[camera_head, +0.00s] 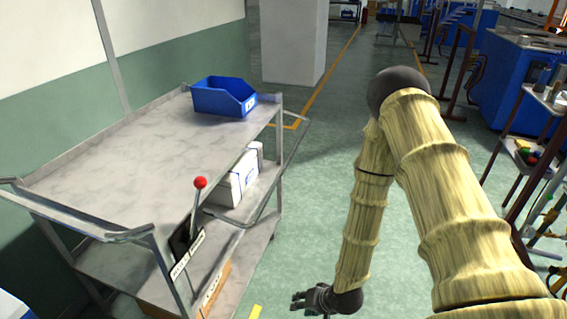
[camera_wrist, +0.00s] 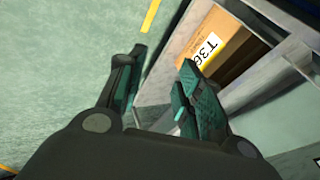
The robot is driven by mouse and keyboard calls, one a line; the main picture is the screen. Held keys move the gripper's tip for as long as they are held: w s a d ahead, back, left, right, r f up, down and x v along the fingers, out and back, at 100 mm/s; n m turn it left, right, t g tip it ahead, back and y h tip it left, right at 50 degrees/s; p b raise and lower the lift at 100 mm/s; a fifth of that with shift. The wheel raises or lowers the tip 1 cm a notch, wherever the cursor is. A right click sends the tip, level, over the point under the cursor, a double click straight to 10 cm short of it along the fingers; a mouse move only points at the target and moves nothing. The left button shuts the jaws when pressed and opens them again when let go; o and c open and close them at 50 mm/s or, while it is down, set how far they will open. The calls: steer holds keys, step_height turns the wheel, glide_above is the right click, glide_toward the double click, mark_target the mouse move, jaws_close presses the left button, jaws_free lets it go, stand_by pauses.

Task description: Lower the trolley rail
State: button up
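The grey metal trolley (camera_head: 120,165) stands at the left, with a marbled top shelf and lower shelves. A thin grey tube rail (camera_head: 283,164) runs along its right side, sticking out from the frame. A lever with a red knob (camera_head: 200,183) stands at the trolley's near right corner, by a small black and white labelled plate. My gripper (camera_head: 300,301) is low over the floor, right of the trolley and apart from lever and rail. In the wrist view my gripper (camera_wrist: 162,85) has its fingers spread with nothing between them. The lever and rail are not clear there.
A blue bin (camera_head: 222,98) sits on the trolley's top shelf, and white boxes (camera_head: 236,178) sit below. A cardboard box (camera_wrist: 215,48) with a label lies on a low shelf close to my gripper.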

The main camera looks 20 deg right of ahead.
steer(key=w+d+r+m+t+y+b, duration=0.1)
steer(key=w+r+m+t, duration=0.2)
steer(key=w, duration=0.7)
steer(key=m+t+y+b, duration=0.3)
steer(key=t+y+b, duration=0.1)
steer(key=t+y, duration=0.15)
glide_toward(288, 160)
steer(key=shift+t, duration=0.45)
steer(key=x, duration=0.3)
steer(key=f+x, duration=0.1)
steer(key=x, duration=0.6)
steer(key=shift+f, duration=0.2)
jaws_close()
